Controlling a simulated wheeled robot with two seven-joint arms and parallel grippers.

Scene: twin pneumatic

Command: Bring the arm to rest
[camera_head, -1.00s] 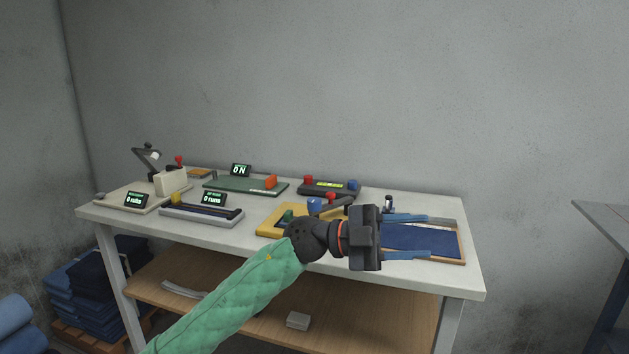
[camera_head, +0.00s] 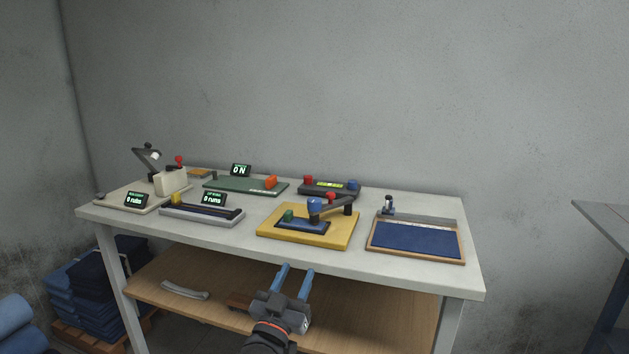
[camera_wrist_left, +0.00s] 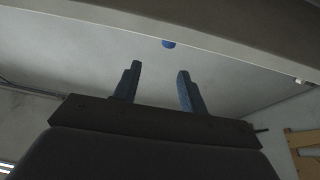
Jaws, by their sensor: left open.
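My left gripper (camera_head: 296,284) is open and empty in the head view, low in front of the table's front edge, with its blue fingers pointing away toward the table. In the left wrist view its two blue fingers (camera_wrist_left: 157,88) stand apart with nothing between them. The left forearm is mostly out of the head view, below the bottom edge. My right gripper is in no view.
The white table (camera_head: 380,275) stands just beyond the gripper. On it are a yellow board (camera_head: 338,240) with a blue-knobbed lever, a blue framed mat (camera_head: 418,240), a green board (camera_head: 235,184) and several other devices. A wooden shelf (camera_head: 385,318) lies below.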

